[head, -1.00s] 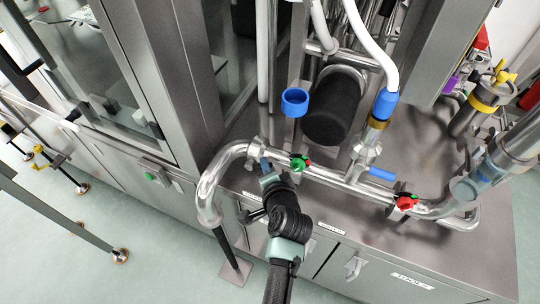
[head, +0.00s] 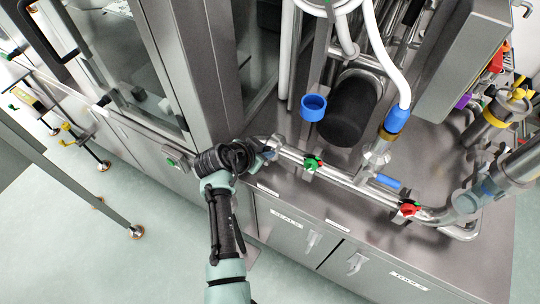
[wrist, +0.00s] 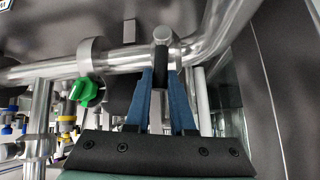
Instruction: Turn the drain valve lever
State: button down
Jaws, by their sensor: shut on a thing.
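The drain valve lever seems to be the short dark piece (wrist: 160,75) below a round steel hub on the steel pipe (wrist: 110,65) in the wrist view. My gripper (wrist: 165,85) has its two blue fingers on either side of this piece and is shut on it. In the head view my gripper (head: 268,151) is at the left end of the horizontal pipe (head: 340,177), reaching in from the left. There the wrist and fingers hide the lever. A green valve knob (head: 312,163) is just right of my gripper. It also shows in the wrist view (wrist: 84,91).
A red valve knob (head: 408,208) and a blue handle (head: 387,181) sit further right along the pipe. A blue cup-shaped part (head: 313,107) and a black cylinder (head: 348,110) stand behind. The floor in front is clear.

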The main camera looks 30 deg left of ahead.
jog(key=shift+a+n+h+b, duration=0.3)
jog(key=shift+a+h+b, duration=0.2)
dwell(0.3)
jog(key=c, duration=0.8)
grip_release()
jog(key=shift+o, duration=0.2)
jog(key=v, duration=1.3)
jog(key=shift+b, duration=0.4)
jog(key=shift+a, duration=0.1)
